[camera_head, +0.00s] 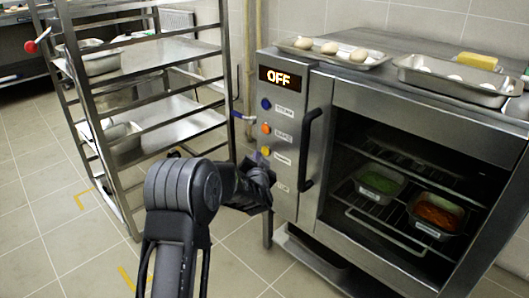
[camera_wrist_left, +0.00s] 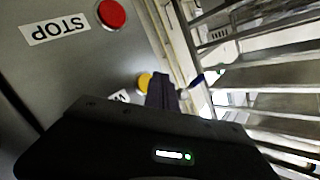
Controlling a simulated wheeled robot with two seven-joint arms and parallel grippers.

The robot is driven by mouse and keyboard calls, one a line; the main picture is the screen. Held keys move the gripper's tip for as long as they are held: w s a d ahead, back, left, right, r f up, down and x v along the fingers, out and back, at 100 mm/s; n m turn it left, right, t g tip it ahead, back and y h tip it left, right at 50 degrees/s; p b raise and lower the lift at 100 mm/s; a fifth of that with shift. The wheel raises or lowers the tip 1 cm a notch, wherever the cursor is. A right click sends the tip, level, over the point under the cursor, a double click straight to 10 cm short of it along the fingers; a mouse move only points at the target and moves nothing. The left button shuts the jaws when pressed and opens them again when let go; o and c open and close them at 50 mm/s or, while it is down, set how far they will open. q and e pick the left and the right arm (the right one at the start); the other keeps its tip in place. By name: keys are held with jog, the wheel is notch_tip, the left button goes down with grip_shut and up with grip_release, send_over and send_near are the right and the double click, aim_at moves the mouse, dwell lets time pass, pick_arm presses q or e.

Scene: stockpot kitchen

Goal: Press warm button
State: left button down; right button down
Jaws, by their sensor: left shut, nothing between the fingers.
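The steel oven (camera_head: 314,98) has a lit display (camera_head: 280,77) reading OFF. Below it, a blue button (camera_head: 265,104), an orange button (camera_head: 266,128) and a yellow button (camera_head: 266,151) run down the left panel, each with a small label. The yellow button (camera_wrist_left: 144,82) also shows in the left wrist view, its label mostly hidden by my gripper. My left gripper (camera_head: 260,163) is shut and empty, its tip just beside the yellow button. The wrist view shows the fingers (camera_wrist_left: 163,90) next to that button; I cannot tell whether they touch it. My right gripper is not in view.
A red button (camera_wrist_left: 111,13) labelled STOP sits on the same panel. The oven's dark vertical handle (camera_head: 309,150) stands right of the buttons. A steel rack (camera_head: 150,60) with trays stands at left. Trays with food (camera_head: 333,57) lie on the oven top.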

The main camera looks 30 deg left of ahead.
pick_arm(q)
jog(key=shift+w+d, duration=0.1)
jog(key=shift+w, duration=0.3)
jog(key=shift+w+d, duration=0.1)
jog(key=shift+w, duration=0.3)
dwell(0.7)
jog(key=shift+s, duration=0.1)
dwell(0.3)
jog(key=shift+s+a, duration=0.2)
jog(key=shift+s, duration=0.5)
jog(key=s, duration=0.2)
jog(key=s+a, duration=0.1)
jog(key=s, duration=0.2)
jog(key=shift+a, duration=0.15)
jog(key=shift+w, duration=0.1)
dwell(0.7)
